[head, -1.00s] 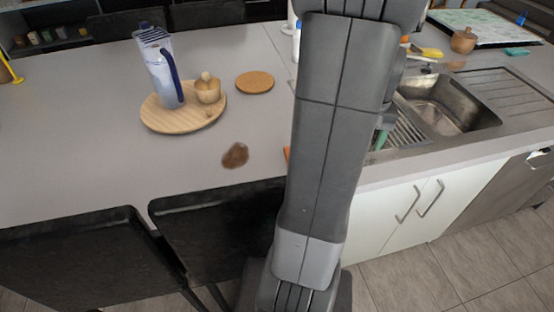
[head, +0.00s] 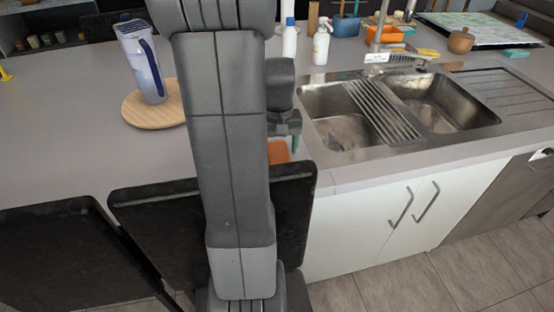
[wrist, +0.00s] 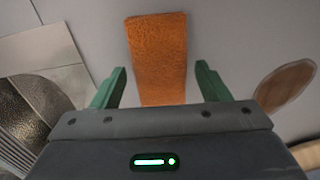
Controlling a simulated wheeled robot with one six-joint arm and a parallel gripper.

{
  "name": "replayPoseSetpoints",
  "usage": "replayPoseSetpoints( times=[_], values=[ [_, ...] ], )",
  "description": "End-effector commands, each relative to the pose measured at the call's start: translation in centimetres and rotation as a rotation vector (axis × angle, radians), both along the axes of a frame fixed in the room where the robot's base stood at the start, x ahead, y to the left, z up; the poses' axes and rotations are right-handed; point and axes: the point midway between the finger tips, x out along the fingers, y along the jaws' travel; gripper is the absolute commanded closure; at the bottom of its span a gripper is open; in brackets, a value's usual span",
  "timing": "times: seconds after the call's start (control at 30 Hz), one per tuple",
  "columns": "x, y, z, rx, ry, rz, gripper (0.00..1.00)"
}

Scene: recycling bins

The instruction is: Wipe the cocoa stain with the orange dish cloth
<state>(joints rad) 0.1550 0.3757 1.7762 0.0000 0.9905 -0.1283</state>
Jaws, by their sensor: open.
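The orange dish cloth (wrist: 157,55) lies flat on the grey counter in the wrist view. In the head view a bit of it (head: 277,152) shows beside my arm. My gripper (wrist: 160,82) is open, with its green fingers apart on either side of the cloth's near part; nothing is held. A brown oval patch (wrist: 285,86), which looks like the cocoa stain, lies apart to the right of the cloth in the wrist view. In the head view my arm hides the stain and most of the gripper.
The steel sink (head: 345,115) is right of the cloth in the head view. A blue-handled jug (head: 145,62) stands on a round wooden board (head: 133,112) at left. Bottles (head: 321,44) stand behind the sink.

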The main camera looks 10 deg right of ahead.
Motion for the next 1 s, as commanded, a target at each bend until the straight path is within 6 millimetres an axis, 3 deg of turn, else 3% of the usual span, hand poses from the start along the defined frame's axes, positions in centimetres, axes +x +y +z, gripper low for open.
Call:
replayPoseSetpoints(
  times=[0.27, 0.47, 1.0],
  values=[
    [0.0, 0.0, -0.1, 0.0, 0.0, 0.0, 0.33],
    [0.0, 0.0, -0.1, 0.0, -0.001, 0.0, 0.72],
    [0.1, 0.0, 2.4, 0.0, -0.002, 0.0, 0.72]
  ],
)
